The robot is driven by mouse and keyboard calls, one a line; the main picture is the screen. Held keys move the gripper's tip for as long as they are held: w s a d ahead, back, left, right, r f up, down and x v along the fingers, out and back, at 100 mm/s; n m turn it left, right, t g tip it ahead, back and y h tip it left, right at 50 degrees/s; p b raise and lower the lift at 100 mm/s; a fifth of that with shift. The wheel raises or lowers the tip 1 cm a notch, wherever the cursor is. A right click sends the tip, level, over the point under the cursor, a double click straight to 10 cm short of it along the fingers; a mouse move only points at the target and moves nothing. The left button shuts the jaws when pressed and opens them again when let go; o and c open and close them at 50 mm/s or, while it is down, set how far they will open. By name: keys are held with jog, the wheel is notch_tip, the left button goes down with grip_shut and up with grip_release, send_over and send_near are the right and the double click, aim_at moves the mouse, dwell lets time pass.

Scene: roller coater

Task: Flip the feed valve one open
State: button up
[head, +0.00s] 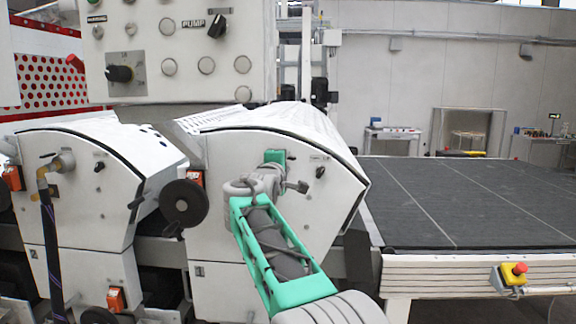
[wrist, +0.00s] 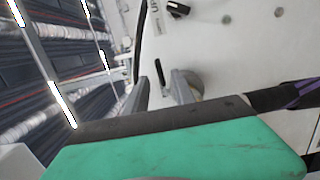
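A valve (head: 62,162) with a brass elbow and a dark hose (head: 50,245) is on the left white housing in the head view. I cannot tell from any label whether it is feed valve one. My gripper (head: 276,162) is in front of the right white housing, where my arm hides part of the panel. In the wrist view my gripper (wrist: 162,92) is open, its two grey fingers apart. A narrow dark piece (wrist: 160,76) shows between them, and a round grey fitting (wrist: 194,84) lies just beyond the right finger. Contact is unclear.
A dark striped hose (wrist: 300,94) runs at the right of the wrist view. A black handwheel (head: 186,203) is left of my arm. A control box (head: 150,55) hangs above. A dark conveyor bed (head: 455,200) and red emergency button (head: 519,268) are right.

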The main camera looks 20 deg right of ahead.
jog(key=shift+v, duration=1.8)
jog(key=shift+c, duration=0.3)
